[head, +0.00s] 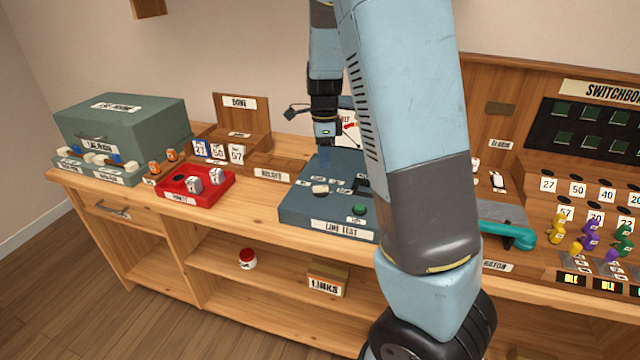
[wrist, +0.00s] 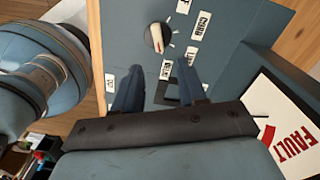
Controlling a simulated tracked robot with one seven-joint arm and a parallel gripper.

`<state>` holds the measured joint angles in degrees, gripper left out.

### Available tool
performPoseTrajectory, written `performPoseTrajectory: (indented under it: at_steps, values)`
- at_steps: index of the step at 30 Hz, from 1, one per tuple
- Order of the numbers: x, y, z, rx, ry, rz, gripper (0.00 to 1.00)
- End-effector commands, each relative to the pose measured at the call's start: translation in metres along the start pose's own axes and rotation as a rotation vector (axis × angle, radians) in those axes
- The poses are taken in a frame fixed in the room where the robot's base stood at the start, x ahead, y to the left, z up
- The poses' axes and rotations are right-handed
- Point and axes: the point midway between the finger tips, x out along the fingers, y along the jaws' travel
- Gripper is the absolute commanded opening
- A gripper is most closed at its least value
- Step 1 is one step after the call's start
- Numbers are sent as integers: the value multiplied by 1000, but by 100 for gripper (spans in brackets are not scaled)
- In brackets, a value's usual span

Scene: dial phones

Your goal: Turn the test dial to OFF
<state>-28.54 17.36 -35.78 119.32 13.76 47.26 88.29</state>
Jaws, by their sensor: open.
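The test dial (wrist: 157,38) is a small round knob with a pale bar across it. It sits on the blue-grey line test box (head: 310,212), beyond my fingertips in the wrist view. Several small white labels surround it; one seems to read CORD (wrist: 201,24), and I cannot make out OFF. The bar lies near upright in the wrist view, but the setting is unclear. A pale knob (head: 320,190) on the box in the head view appears to be this dial. My gripper (wrist: 158,85) is open and empty, apart from the dial. In the head view my gripper (head: 325,138) is above the box's back edge.
A green button (head: 358,210) is on the box's front right. A FAULT card (wrist: 285,130) stands close beside my gripper in the wrist view. A red tray (head: 190,197) is left of the box. A teal-handled thing (head: 510,232) and the switchboard (head: 590,130) are at right.

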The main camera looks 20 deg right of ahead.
Motion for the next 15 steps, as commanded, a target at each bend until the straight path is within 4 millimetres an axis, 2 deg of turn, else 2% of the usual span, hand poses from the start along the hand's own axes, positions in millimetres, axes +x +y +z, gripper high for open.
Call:
performPoseTrajectory:
  at_steps: [1, 9, 15]
  values:
    - [10, 1, -1, 0, 3, 4, 42]
    - [57, 1, -1, -1, 3, 3, 42]
    - [81, 0, 0, -2, 1, 1, 42]
